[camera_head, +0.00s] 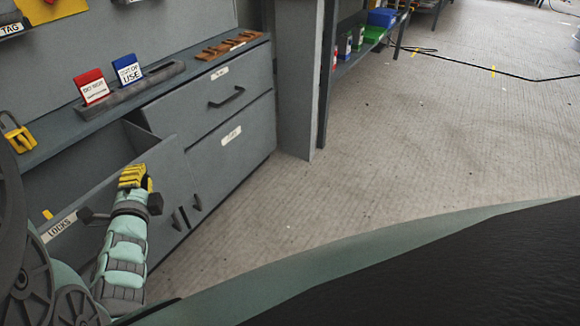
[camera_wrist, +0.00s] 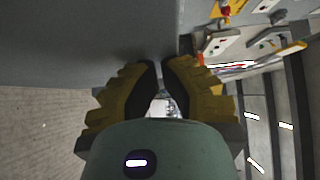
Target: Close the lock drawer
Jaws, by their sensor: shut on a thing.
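The lock drawer (camera_head: 168,182), a grey drawer with a "LOCKS" label (camera_head: 60,224) on its front, stands pulled out from the cabinet at the left in the head view. My gripper (camera_head: 134,177) is at the drawer's front, with its yellow fingers near the top edge. In the wrist view the fingers (camera_wrist: 160,75) are almost together against a grey surface. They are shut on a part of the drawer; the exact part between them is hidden.
The worktop holds a grey tray (camera_head: 130,93) with a red tag (camera_head: 91,87) and a blue tag (camera_head: 127,70). A yellow lock (camera_head: 19,134) is at the left. Closed drawers (camera_head: 222,95) are to the right. The floor (camera_head: 430,130) beyond is mostly clear, with a black cable (camera_head: 460,70).

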